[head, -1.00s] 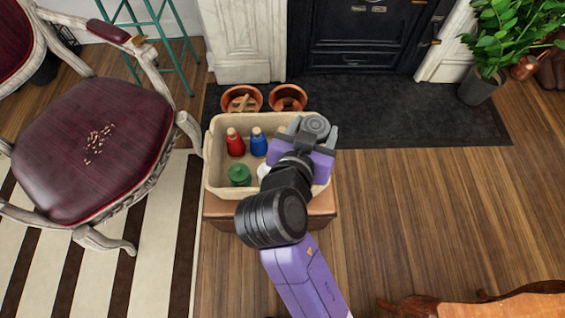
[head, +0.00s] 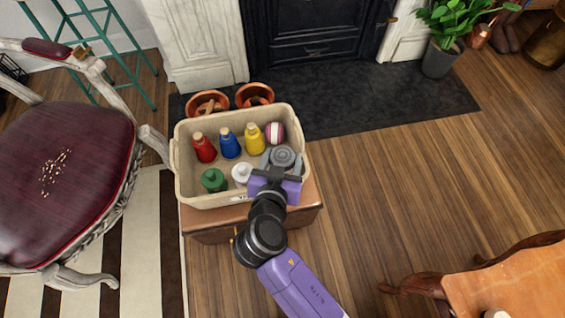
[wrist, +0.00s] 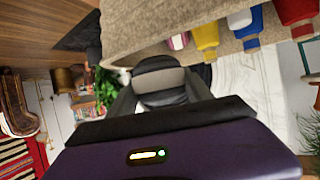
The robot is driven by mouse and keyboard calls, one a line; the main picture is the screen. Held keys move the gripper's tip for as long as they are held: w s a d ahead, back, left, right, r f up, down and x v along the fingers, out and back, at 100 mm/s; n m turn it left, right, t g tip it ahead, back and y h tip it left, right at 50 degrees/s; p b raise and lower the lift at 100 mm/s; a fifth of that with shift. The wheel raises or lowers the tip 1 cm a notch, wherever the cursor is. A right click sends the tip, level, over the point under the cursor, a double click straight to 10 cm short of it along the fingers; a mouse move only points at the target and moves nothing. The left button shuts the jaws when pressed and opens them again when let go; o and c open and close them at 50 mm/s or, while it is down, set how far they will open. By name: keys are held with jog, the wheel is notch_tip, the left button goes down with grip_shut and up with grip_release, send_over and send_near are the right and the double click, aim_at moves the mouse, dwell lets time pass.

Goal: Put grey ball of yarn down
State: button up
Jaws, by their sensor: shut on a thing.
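The grey ball of yarn (head: 284,156) is gripped between the two fingers of my gripper (head: 282,162), which is shut on it. In the head view it appears over the front right corner of a beige bin (head: 183,178); its exact height there is hard to tell. In the wrist view the grey, dark-banded ball (wrist: 160,82) sits between the fingers, with the bin wall (wrist: 140,35) beyond. My gripper and wrist hide part of the bin's front right corner.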

jog(key=shift+f, duration=1.2)
jog(key=shift+f+b, duration=0.4)
jog(key=shift+b, duration=0.2)
jog(key=shift+f, duration=0.2)
jog(key=o, duration=1.1)
jog(key=shift+r, duration=0.1)
jog(key=shift+r, duration=0.25)
jog(key=p+v, duration=0.3)
jog(key=v, duration=0.9)
jog(key=shift+r, duration=0.3)
